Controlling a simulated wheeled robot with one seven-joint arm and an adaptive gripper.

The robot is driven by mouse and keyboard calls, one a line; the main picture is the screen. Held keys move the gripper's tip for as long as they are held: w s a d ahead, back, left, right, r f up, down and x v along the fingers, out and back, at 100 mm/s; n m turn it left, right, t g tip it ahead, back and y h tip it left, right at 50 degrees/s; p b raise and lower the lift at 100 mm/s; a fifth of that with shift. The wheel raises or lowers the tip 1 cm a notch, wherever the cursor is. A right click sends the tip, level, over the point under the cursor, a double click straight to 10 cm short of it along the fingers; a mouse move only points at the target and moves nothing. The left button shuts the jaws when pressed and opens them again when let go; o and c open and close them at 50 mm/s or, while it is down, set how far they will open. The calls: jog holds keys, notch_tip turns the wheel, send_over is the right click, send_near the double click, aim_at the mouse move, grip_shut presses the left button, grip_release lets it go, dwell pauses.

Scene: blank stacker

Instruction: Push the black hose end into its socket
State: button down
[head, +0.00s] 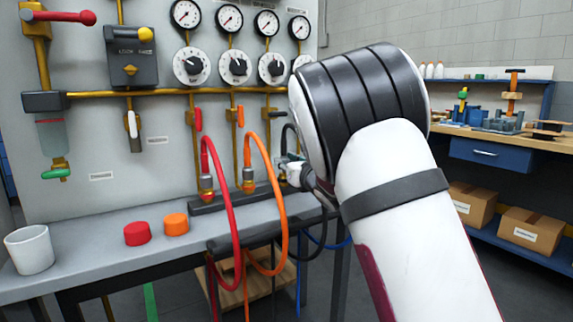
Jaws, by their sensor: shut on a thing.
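The black hose (324,238) hangs in a curve below my wrist, over the bench's front edge. My gripper (284,174) is small in view and partly covered by my arm. It is shut at the black hose end, close to the right end of the black socket bar (232,198). The hose end and its socket are hidden, so I cannot tell whether they touch. The red hose (222,190) and orange hose (268,180) stand in their sockets on the bar, left of my gripper.
A red cap (137,233), an orange cap (176,224) and a white cup (29,249) stand on the grey bench (95,255). The panel with gauges and brass pipes rises behind. Red and orange hose loops hang close beside my gripper. Cardboard boxes (530,229) sit on a shelf at right.

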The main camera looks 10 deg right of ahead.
jog(key=shift+f+b, duration=0.55)
jog(key=shift+b, duration=0.8)
dwell(1.1)
dwell(0.5)
jog(key=c, duration=1.2)
grip_release()
jog(key=v, duration=1.2)
